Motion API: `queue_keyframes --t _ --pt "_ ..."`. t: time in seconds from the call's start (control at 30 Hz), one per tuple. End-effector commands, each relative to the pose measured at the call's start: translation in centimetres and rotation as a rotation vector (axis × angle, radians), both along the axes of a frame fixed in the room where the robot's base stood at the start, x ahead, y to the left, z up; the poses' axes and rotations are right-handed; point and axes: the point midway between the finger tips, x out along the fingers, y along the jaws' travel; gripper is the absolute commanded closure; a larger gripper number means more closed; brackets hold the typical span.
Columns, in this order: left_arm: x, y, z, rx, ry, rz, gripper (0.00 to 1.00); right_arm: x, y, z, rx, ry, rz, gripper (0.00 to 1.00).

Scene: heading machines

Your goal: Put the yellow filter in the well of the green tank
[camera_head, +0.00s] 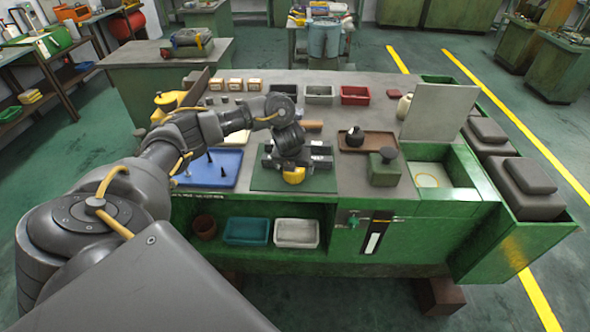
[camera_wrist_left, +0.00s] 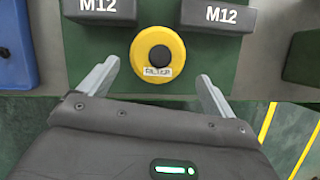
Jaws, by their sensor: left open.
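The yellow filter (camera_head: 294,176) is a round yellow ring with a dark centre. It rests on a dark green mat (camera_head: 262,182) at the bench's front middle. In the left wrist view the filter (camera_wrist_left: 173,43) carries a FILTER label. My left gripper (camera_wrist_left: 158,72) is open, its two fingers apart on the near side of the filter, with nothing between them. In the head view my wrist hides most of this gripper. The green tank (camera_head: 462,165) is at the bench's right end, its pale well (camera_head: 448,176) open with a yellow ring mark inside. My right gripper is not in view.
Two dark M12 blocks (camera_wrist_left: 100,10) (camera_wrist_left: 218,15) stand just beyond the filter. A blue tray (camera_head: 222,177) is left of the mat. A dark-topped green block (camera_head: 383,172) and a brown tray (camera_head: 377,140) lie between mat and tank. A grey panel (camera_head: 438,112) stands behind the well.

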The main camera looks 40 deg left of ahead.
Motion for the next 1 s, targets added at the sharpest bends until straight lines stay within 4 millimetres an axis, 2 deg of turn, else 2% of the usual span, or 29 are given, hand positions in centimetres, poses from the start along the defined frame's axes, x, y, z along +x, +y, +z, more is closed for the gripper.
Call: queue_keyframes --t 0.17,0.3,0.43,0.73,1.0 --pt "0.4 0.5 -0.8 -0.001 0.003 0.004 0.10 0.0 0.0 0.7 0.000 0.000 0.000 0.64" --pt "1.3 1.4 -2.5 0.000 0.003 0.004 0.10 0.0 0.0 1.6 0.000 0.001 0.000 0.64" --pt "1.8 1.6 -4.0 -0.002 0.002 0.003 0.10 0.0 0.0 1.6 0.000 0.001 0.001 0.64" --pt "2.0 1.7 -4.5 -0.001 -0.001 0.001 0.10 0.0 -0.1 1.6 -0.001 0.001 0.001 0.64" --pt "2.0 1.7 -4.5 -0.001 -0.001 0.001 0.45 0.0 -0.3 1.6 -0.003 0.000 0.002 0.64"
